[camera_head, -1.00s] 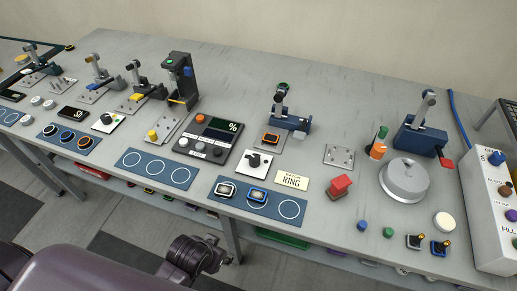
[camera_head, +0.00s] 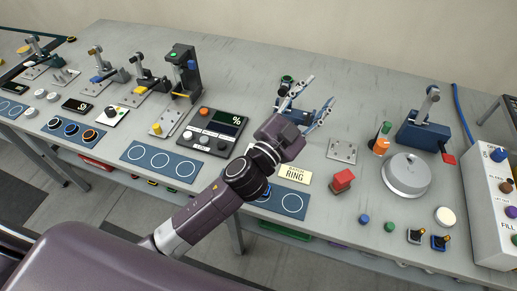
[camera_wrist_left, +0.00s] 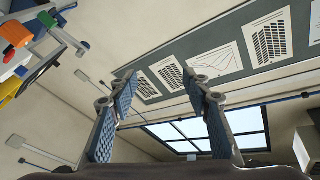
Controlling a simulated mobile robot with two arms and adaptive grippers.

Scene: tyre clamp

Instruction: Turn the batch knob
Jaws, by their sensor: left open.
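The sign reading RING (camera_head: 295,174) lies on the grey bench (camera_head: 385,95). The black knob on a white plate, seen earlier just left of this sign, is now hidden behind my left gripper and wrist. My left gripper (camera_head: 322,90) is open and empty above the bench, its two fingers pointing away toward the back right. In the left wrist view the gripper (camera_wrist_left: 160,84) has its fingers wide apart with nothing between them; that view faces the wall and window, not the knob. My right gripper is not in view.
A display box with % (camera_head: 214,133) stands left of my arm. A red block (camera_head: 343,180) and a perforated plate (camera_head: 343,150) lie right of it. Further right are a round grey lidded piece (camera_head: 405,176) and a blue clamp (camera_head: 422,134). The back of the bench is clear.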

